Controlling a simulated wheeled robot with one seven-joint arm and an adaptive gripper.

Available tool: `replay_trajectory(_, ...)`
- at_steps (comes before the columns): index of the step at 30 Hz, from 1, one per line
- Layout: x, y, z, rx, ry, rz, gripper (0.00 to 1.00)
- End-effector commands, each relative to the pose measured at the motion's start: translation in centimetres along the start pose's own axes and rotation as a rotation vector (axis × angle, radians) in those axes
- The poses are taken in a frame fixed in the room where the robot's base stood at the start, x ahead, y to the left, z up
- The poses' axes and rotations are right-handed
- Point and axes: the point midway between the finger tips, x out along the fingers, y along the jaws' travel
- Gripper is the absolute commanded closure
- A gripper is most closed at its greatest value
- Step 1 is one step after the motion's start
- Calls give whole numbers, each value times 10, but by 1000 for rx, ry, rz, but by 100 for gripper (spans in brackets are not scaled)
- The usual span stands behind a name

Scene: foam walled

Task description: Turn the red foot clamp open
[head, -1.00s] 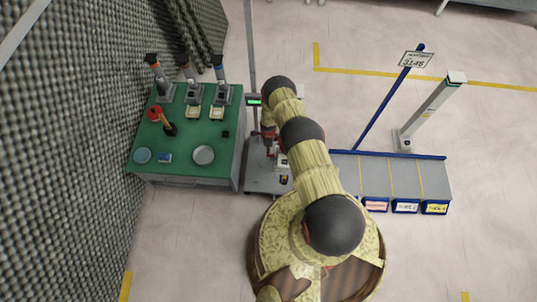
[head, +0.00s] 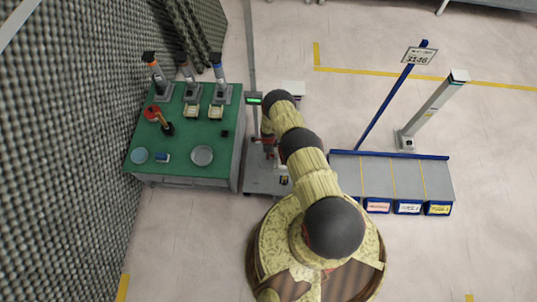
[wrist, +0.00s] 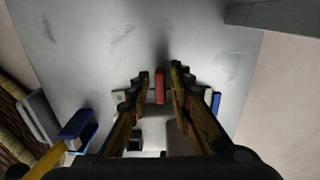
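The red foot clamp (wrist: 160,86) shows in the wrist view as a narrow upright red bar over a grey metal surface (wrist: 100,40). My gripper (wrist: 160,77) is open, with one finger on each side of the red bar. A thin gap shows between each finger and the bar. Whether the fingertips are at the bar's height is hard to tell. In the head view my arm covers most of the spot, and my gripper (head: 268,143) shows only partly above the grey platform (head: 256,183).
A green-topped table (head: 185,155) with several stands and small items is at the left, beside a foam wall (head: 65,150). A post with a green display (head: 254,99) rises by the platform. A grey bench (head: 385,175) with blue-edged boxes stands at the right.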

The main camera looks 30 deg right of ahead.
Motion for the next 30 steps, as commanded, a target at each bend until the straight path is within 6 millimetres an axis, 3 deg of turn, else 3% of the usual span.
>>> replay_trajectory(10, 0, 0, 0, 0, 0, 0, 100)
replay_trajectory(30, 0, 1, 0, -88, 0, 1, 100)
